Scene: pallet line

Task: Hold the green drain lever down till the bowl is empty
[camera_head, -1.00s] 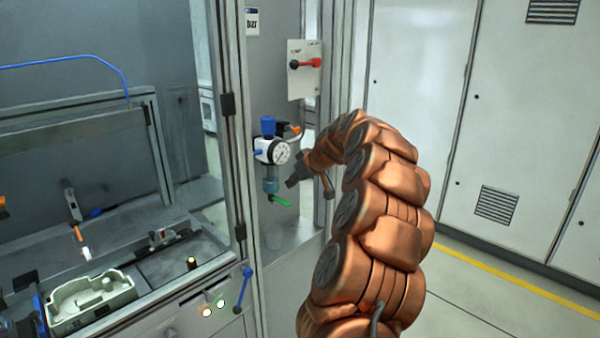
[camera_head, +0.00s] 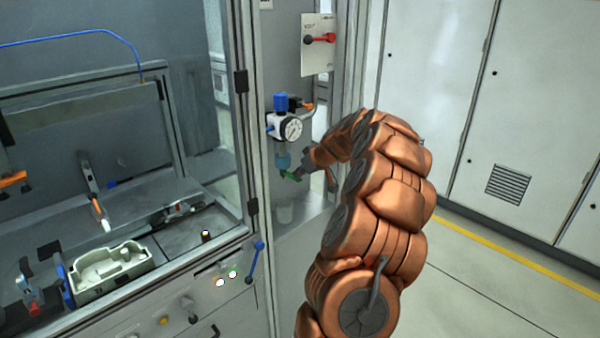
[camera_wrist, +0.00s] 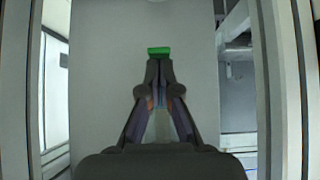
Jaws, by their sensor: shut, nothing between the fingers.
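The green drain lever (camera_head: 290,176) sticks out to the right below the blue-tinted clear bowl (camera_head: 283,160) of the filter unit, which carries a round gauge (camera_head: 291,129) and a blue knob. My gripper (camera_head: 301,173) is shut and empty, with its tips at the lever's outer end. In the wrist view the green lever (camera_wrist: 158,50) lies just beyond the closed fingertips (camera_wrist: 158,61); I cannot tell whether they touch. The bowl is too small here to make out how much liquid it holds, and the wrist view does not show it.
A pale cup-like vessel (camera_head: 284,213) stands below the lever. A red-handled switch (camera_head: 320,39) is on a plate above right. A frame post (camera_head: 246,130) and a blue-handled lever (camera_head: 254,260) are to the left. Grey cabinets stand right across open floor.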

